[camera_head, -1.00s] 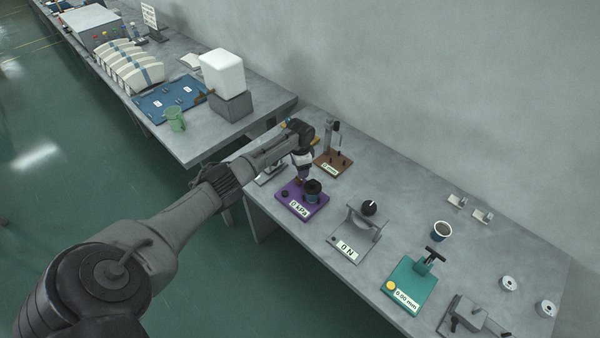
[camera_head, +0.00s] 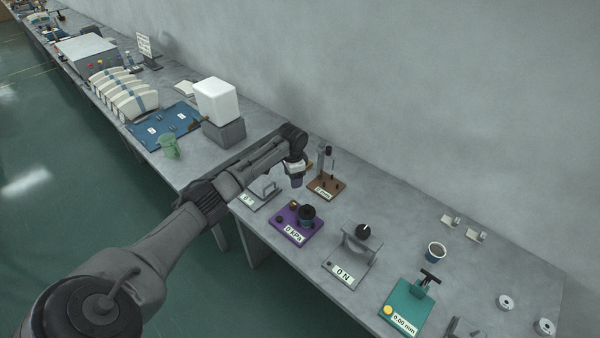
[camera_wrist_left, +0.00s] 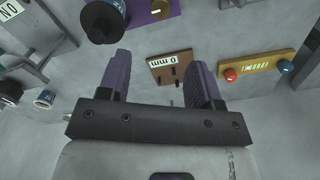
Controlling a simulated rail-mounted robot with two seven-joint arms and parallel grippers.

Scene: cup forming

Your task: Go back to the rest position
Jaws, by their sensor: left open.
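My left arm reaches in from the lower left in the head view. My left gripper (camera_head: 297,181) hangs above the bench, between the purple "0 kPa" device (camera_head: 285,229) and the brown "0 mm" stand (camera_head: 327,190), apart from both. In the left wrist view its two purple fingers (camera_wrist_left: 160,62) are spread with nothing between them. The brown stand (camera_wrist_left: 171,68) shows beyond the gap, and the purple device (camera_wrist_left: 142,12) is at the top. My right gripper is not in view.
Along the bench stand a grey "0 N" device (camera_head: 349,262), a cup (camera_head: 435,252) and a teal "0.00 mm" device (camera_head: 405,305). The wall borders the bench.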

